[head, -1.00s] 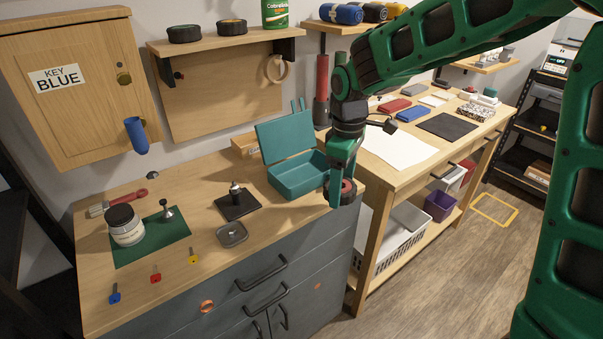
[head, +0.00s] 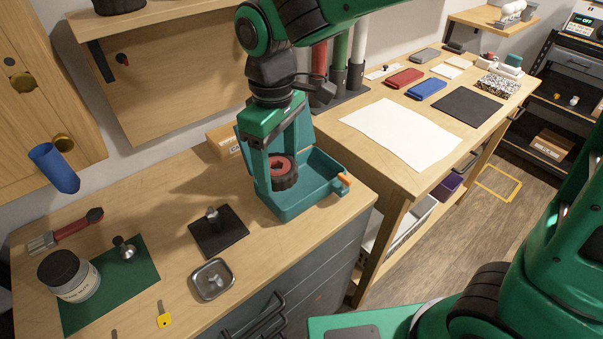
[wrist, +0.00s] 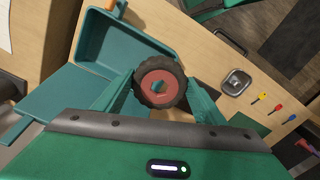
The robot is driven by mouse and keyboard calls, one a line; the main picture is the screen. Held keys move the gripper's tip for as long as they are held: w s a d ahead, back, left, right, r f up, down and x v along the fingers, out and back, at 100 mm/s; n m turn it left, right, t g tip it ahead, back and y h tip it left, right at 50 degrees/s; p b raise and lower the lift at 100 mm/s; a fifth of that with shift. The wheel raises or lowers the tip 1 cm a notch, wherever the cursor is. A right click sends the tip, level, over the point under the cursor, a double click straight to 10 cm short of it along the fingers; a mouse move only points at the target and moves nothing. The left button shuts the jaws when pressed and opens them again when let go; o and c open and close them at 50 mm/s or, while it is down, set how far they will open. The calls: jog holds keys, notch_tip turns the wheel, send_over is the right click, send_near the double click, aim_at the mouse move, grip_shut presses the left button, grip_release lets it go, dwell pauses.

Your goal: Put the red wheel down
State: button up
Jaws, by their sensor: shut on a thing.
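The red wheel (head: 283,173) has a red hub and a black tyre. My gripper (head: 272,178) is shut on it, with a finger on either side; the grip also shows in the wrist view, where the wheel (wrist: 160,82) sits between the green fingers. In the head view the wheel overlaps the open teal box (head: 322,182), whose lid is raised behind my gripper. In the wrist view the wheel lies beside the box's near end (wrist: 150,45). I cannot tell its height above the wooden counter (head: 160,212).
A black pad (head: 232,240) with a small metal part and a metal dish (head: 212,279) lie left of the box. A jar (head: 69,277) stands on a green mat (head: 134,286) farther left. Bare counter lies in front of the box. The workbench with white paper (head: 402,133) is to the right.

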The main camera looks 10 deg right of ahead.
send_over(301, 186)
notch_tip(301, 186, down, 5)
jog(key=shift+s+r, duration=0.1)
jog(key=shift+s, duration=0.05)
jog(key=shift+f, duration=2.1)
jog(key=shift+f, duration=0.1)
jog(key=o, duration=1)
jog(key=shift+o, duration=0.2)
notch_tip(301, 186, up, 12)
jog(key=shift+d, duration=0.1)
